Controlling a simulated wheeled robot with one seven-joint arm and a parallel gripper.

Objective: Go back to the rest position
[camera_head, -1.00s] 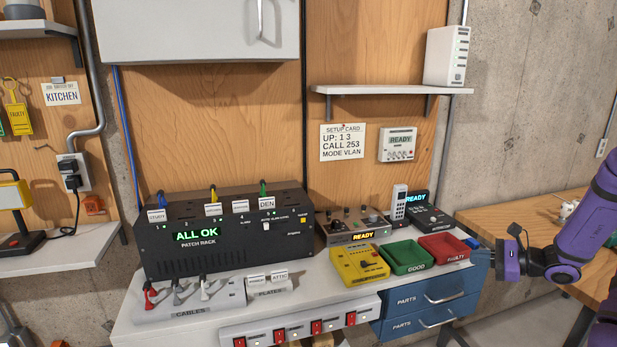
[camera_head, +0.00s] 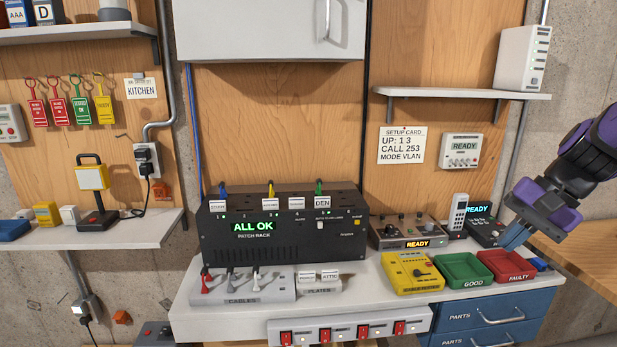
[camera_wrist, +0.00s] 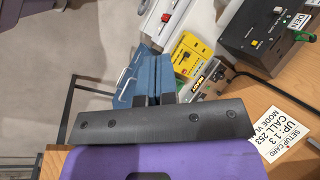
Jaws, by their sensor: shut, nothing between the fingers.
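My gripper (camera_head: 517,238) is at the right side of the head view, above the right end of the workbench near the red FAULTY tray (camera_head: 507,265). Its blue fingers are together with nothing between them. In the wrist view the fingers (camera_wrist: 153,80) also lie side by side, in front of the bench. The purple and black arm (camera_head: 575,170) reaches in from the right.
The white bench (camera_head: 360,298) bears the black patch rack (camera_head: 285,230) reading ALL OK, a yellow tester (camera_head: 412,272) and a green GOOD tray (camera_head: 464,270). A wall shelf (camera_head: 455,93) hangs above. A wooden table (camera_head: 580,255) stands at right.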

